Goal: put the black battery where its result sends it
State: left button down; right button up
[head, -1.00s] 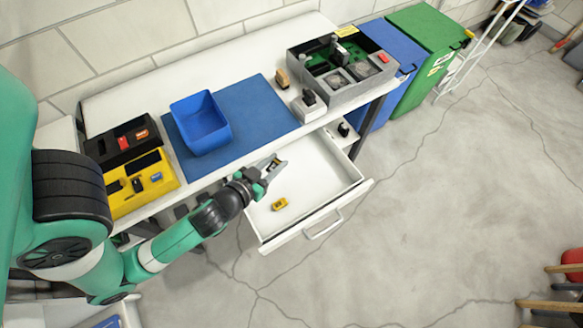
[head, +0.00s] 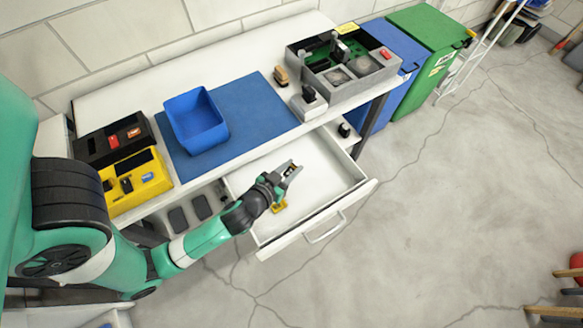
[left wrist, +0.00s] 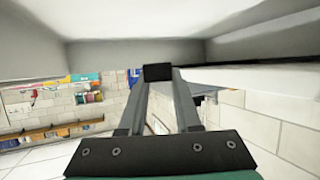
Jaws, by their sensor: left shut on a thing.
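My left gripper (head: 290,171) is shut on a small dark piece, held above the open drawer (head: 325,182). In the left wrist view this piece is a black block (left wrist: 158,72) between the fingertips, and I take it for the black battery. A yellow battery-like piece (head: 280,207) lies in the drawer, partly hidden by my gripper. A grey device box (head: 345,86) stands at the right end of the bench. I cannot read any result on it. My right gripper is not in view.
A blue bin (head: 196,121) stands on a blue mat (head: 257,105). A black tray (head: 93,149) and a yellow tray (head: 153,187) holding small pieces are at the left. Blue (head: 386,49) and green (head: 432,42) large bins stand beyond the bench's right end. The drawer juts out in front.

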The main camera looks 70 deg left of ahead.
pick_arm(q)
jog(key=shift+f+b, duration=0.55)
jog(key=shift+f, duration=0.1)
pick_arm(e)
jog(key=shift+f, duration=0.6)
pick_arm(q)
jog(key=c, duration=0.6)
grip_release()
jog(key=shift+r, duration=0.1)
